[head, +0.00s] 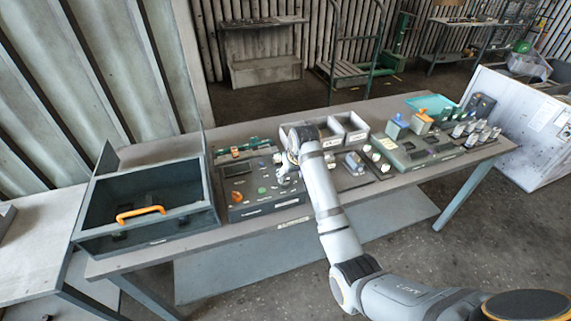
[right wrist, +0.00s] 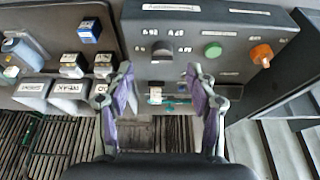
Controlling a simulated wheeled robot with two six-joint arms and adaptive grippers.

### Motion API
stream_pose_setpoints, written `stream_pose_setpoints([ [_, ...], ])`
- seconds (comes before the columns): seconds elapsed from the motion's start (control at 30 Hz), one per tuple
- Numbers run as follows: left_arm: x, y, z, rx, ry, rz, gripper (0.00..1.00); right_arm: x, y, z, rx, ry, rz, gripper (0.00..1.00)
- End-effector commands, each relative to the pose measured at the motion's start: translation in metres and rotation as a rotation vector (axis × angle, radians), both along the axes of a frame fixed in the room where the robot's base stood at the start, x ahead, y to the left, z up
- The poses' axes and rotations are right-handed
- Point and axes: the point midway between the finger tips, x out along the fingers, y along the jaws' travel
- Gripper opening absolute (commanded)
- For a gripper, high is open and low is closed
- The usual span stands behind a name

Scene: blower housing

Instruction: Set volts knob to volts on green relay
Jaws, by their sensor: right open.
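A dark control box (head: 262,205) stands mid-table in the head view. In the right wrist view, its sloped panel (right wrist: 235,72) carries a dark knob (right wrist: 164,49) with small printed markings around it, which are too blurred to read. A green button (right wrist: 212,50) and an orange knob (right wrist: 262,55) are beside it. My right gripper (head: 285,172) is over the box's right end; in the right wrist view its open, empty fingers (right wrist: 160,103) are apart, below the dark knob and not touching it. I cannot pick out a green relay. My left gripper is not in view.
An open dark bin (head: 190,222) with an orange handle stands to the left. A white divided tray (head: 355,125) is behind my right arm. A board (head: 440,156) with blocks and metal cylinders lies right. In the right wrist view, a blue-topped block (right wrist: 90,30) stands left.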

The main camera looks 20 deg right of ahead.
Motion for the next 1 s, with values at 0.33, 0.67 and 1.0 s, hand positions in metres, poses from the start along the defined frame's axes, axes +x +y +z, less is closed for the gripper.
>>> stream_pose_setpoints([
  [0.33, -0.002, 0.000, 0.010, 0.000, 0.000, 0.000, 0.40, 0.014, 0.005, 0.018, 0.004, -0.001, 0.006, 0.57],
  [0.67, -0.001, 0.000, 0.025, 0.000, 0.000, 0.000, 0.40, 0.039, 0.005, -0.045, 0.003, -0.001, 0.006, 0.57],
  [1.0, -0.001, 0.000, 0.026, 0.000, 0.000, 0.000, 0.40, 0.050, 0.005, -0.070, 0.004, -0.006, 0.006, 0.57],
])
